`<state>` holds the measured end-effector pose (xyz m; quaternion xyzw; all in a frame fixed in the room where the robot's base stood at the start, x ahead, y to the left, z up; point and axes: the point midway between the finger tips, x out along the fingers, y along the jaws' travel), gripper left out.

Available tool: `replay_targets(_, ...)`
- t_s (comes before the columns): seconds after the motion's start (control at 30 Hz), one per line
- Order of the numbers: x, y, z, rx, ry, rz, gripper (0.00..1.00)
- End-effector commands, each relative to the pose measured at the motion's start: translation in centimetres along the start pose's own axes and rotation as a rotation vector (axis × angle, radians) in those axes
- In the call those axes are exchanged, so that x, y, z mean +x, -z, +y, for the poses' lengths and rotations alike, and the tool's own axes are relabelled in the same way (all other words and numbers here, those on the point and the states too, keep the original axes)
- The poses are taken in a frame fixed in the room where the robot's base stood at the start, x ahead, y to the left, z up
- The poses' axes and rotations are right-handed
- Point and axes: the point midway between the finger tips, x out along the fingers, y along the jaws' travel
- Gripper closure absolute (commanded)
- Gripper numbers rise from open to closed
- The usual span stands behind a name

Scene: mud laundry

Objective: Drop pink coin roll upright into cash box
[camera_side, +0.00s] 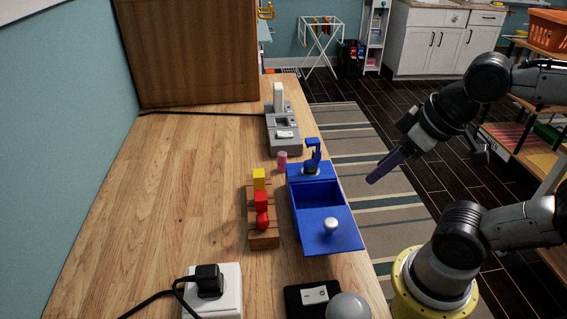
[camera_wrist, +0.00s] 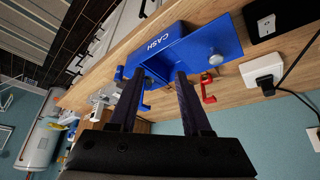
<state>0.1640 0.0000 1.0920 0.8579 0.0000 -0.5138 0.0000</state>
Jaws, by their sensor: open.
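The pink coin roll (camera_side: 282,160) stands upright on the wooden counter, just beyond the left far corner of the blue cash box (camera_side: 318,176). The cash box has an open, empty-looking compartment in its middle, with a flat blue panel with a white knob (camera_side: 331,225) at its near end. In the wrist view the box (camera_wrist: 152,47) shows the word CASH, and I cannot make out the coin roll. My gripper (camera_side: 372,179) is in the air to the right of the box, apart from everything. Its two fingers (camera_wrist: 157,78) are spread and empty.
A wooden stand (camera_side: 263,239) with yellow and red pieces sits left of the box. A grey machine (camera_side: 284,133) stands behind the roll. A blue upright fitting (camera_side: 313,150) rises at the box's far end. A white socket block (camera_side: 213,292) is nearer. Left counter is clear.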

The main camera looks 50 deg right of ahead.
Motion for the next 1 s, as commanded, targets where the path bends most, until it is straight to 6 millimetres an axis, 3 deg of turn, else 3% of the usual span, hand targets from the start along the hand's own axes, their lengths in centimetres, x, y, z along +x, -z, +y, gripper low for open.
replay_targets(0.3, 0.0, 0.0, 0.0, 0.013, 0.000, 0.000, 0.53)
replay_targets(0.47, 0.0, -0.2, 0.0, 0.176, -0.001, -0.012, 0.53)
replay_targets(0.67, -1.9, 2.4, 0.0, 0.618, 0.000, 0.001, 0.53)
replay_targets(0.83, -2.8, 6.3, 0.2, 1.026, -0.022, -0.030, 0.53)
replay_targets(1.0, -2.3, 11.0, 0.7, 1.439, -0.079, -0.074, 0.53)
